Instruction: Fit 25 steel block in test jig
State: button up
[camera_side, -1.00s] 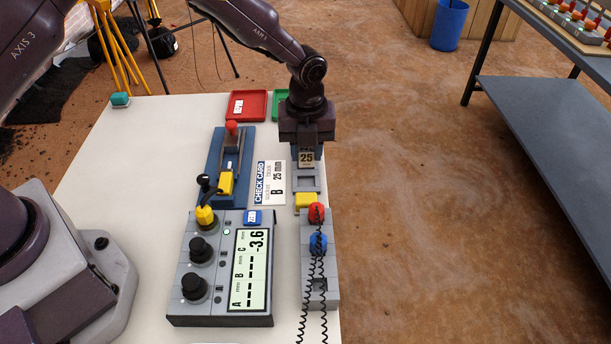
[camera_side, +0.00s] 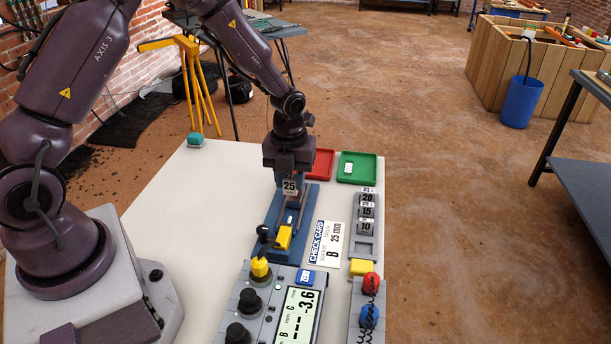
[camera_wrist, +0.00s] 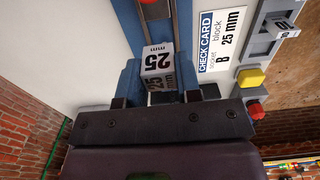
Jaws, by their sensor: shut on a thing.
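My gripper (camera_side: 289,176) is shut on the steel block (camera_side: 289,187) marked 25 and holds it at the far end of the blue test jig (camera_side: 309,204). In the wrist view the 25 mm block (camera_wrist: 157,68) sits between the jaws, over or within the jig's blue frame (camera_wrist: 128,22). Whether it touches the jig or is seated in it I cannot tell. The jig's yellow part (camera_side: 284,237) is at its near end. My gripper hides the far part of the jig.
The check card (camera_side: 327,243) reads block 25 mm, socket B. To its right a grey rack (camera_side: 366,250) holds blocks marked 20, 15 and 10. The meter (camera_side: 298,318) shows -3.6. Red (camera_side: 322,162) and green (camera_side: 361,168) trays lie behind. A yellow block (camera_side: 361,268) is near the rack.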

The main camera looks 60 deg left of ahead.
send_over(292, 216)
jog(key=shift+w+a+f, duration=0.1)
jog(key=shift+a+f, duration=0.05)
jog(key=shift+f, duration=1.15)
jog(key=shift+w+a+f, duration=0.1)
jog(key=shift+f, duration=1.15)
jog(key=shift+f, duration=0.3)
jog(key=shift+s+d+f, duration=0.2)
jog(key=shift+d+f, duration=0.05)
jog(key=shift+f, duration=0.4)
dwell(0.3)
jog(key=o, duration=0.8)
jog(key=shift+c, duration=1.1)
jog(key=shift+o, duration=0.2)
jog(key=shift+a+r, duration=0.15)
jog(key=shift+r, duration=3.4)
